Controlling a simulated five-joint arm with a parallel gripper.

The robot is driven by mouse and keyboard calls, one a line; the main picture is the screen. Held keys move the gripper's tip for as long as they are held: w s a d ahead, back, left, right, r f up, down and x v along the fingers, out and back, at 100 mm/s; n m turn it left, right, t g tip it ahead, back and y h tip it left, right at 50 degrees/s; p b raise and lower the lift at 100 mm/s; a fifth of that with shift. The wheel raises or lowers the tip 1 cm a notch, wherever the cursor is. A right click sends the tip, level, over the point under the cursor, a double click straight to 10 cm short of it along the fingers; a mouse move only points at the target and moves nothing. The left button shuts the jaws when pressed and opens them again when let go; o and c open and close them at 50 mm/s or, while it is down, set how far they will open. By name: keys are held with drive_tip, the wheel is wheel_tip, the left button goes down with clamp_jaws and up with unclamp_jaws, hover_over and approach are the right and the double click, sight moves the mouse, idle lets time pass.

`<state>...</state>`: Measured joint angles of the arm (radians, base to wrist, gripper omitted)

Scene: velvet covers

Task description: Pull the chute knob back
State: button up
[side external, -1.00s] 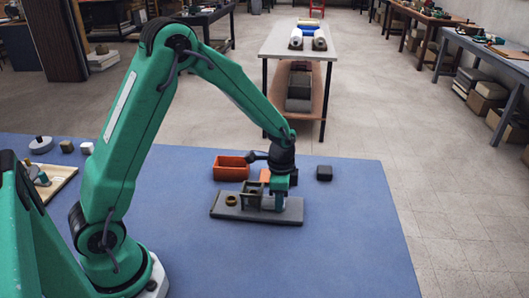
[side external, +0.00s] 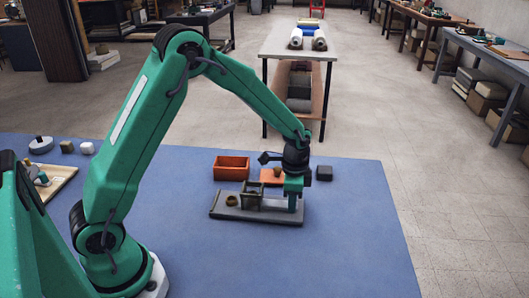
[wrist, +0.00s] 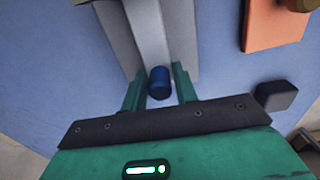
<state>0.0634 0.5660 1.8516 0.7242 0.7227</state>
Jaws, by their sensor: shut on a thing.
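The chute is a long grey base (side external: 255,216) with an upright frame (side external: 252,193) near its middle. A small brass-coloured ring-like piece (side external: 231,200) is at its left end. My gripper (side external: 294,207) points down over the base's right end. In the wrist view, the blue cylindrical knob (wrist: 159,82) stands between the two green fingers of my gripper (wrist: 159,90), which is shut on it. A light grey bar (wrist: 147,30) runs from the knob along the base. The knob is hidden in the side view.
An open orange box (side external: 231,173) stands behind the chute. A flat orange pad (side external: 267,180) with a brass-coloured piece on it lies behind the gripper. A dark block (side external: 324,173) sits to the right. The blue table surface (side external: 350,240) is clear in front and right.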

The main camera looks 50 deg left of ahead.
drive_tip(key=shift+w+d, duration=0.5)
drive_tip(key=o, duration=1.5)
drive_tip(key=shift+r, duration=3.45)
drive_tip(key=shift+r, duration=0.1)
